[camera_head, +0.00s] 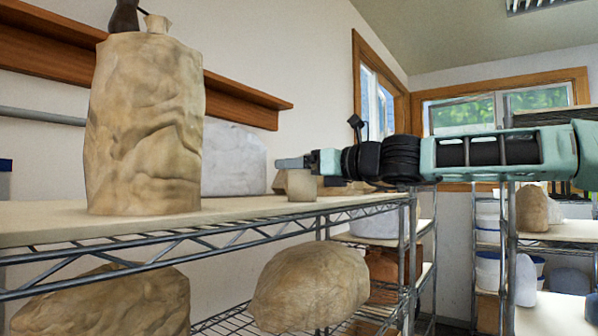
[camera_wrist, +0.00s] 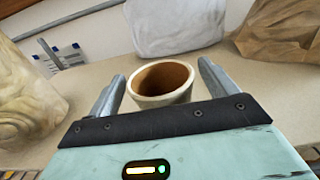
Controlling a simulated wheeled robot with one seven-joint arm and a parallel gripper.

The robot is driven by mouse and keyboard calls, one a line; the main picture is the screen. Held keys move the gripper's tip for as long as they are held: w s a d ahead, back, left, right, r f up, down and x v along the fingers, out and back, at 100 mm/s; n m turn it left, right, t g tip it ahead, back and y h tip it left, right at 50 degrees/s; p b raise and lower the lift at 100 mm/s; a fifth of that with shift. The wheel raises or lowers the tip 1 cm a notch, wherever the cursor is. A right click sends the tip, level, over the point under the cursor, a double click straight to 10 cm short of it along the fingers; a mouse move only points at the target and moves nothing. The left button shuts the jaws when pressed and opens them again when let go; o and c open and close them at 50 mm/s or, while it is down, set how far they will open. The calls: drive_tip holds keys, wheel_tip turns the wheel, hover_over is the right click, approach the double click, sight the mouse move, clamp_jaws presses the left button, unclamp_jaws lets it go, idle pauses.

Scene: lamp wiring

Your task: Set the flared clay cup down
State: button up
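The flared clay cup (camera_head: 302,188) is small and pale, and stands upright on the pale board of the upper shelf. In the wrist view the cup (camera_wrist: 160,96) shows its cream outside and brown inside; it looks empty. My gripper (camera_wrist: 162,72) is open, with one finger on each side of the cup and a narrow gap showing at both sides. In the head view my gripper (camera_head: 291,163) is level and appears just above the cup's rim. The cup's lower part is hidden behind my gripper body in the wrist view.
A tall wrapped clay block (camera_head: 146,125) stands left on the same board (camera_head: 240,211). A white wrapped bundle (camera_head: 233,160) and a brown bag (camera_wrist: 284,33) stand behind the cup. Wrapped lumps (camera_head: 310,286) fill the lower shelf. Bare board shows around the cup.

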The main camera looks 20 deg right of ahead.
drive_tip(key=shift+r, duration=0.15)
drive_tip(key=v, duration=1.2)
drive_tip(key=shift+b, duration=0.4)
idle(0.3)
